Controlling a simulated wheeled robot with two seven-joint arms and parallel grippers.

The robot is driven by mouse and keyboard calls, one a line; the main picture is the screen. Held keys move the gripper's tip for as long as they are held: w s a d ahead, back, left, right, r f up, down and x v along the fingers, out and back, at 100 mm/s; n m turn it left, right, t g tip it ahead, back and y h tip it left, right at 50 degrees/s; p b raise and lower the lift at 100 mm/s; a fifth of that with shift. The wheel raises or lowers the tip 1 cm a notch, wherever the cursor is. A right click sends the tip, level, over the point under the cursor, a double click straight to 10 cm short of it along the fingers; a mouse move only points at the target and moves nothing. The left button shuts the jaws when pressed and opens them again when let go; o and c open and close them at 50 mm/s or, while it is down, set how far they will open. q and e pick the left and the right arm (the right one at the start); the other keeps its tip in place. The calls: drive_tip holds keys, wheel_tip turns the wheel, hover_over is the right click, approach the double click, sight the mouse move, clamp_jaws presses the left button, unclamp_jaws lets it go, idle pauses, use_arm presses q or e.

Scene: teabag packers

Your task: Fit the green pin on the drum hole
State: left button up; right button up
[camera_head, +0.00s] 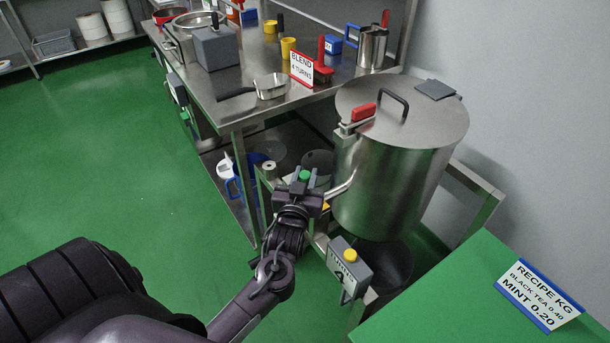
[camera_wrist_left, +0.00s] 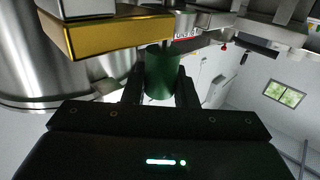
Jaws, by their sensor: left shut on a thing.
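My left gripper (camera_head: 305,180) is shut on the green pin (camera_head: 304,174), beside the left side of the steel drum (camera_head: 390,185). In the left wrist view, the green pin (camera_wrist_left: 160,72) stands between the two dark fingers of the left gripper (camera_wrist_left: 160,85). The drum is a large lidded cylinder on a metal frame, with a red handle (camera_head: 363,112) at its rim and a bent crank rod (camera_head: 343,187) on its side. I cannot make out the drum hole. My right gripper is not in view.
A yellow-faced block (camera_wrist_left: 120,38) is close above the pin in the left wrist view. A counter box with a yellow button (camera_head: 350,255) stands below the drum. A steel table (camera_head: 230,108) with cups and a pan is behind. Green floor (camera_head: 110,150) is clear at left.

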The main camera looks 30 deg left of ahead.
use_arm(q)
drive_tip(key=shift+f+b, duration=0.5)
drive_tip(key=shift+f, duration=0.35)
drive_tip(key=o, duration=1.1)
drive_tip(key=shift+c, duration=0.2)
drive_tip(key=v, duration=0.7)
drive_tip(key=shift+s+d+b, duration=0.15)
drive_tip(key=shift+s+b, duration=0.15)
drive_tip(key=shift+s, duration=0.05)
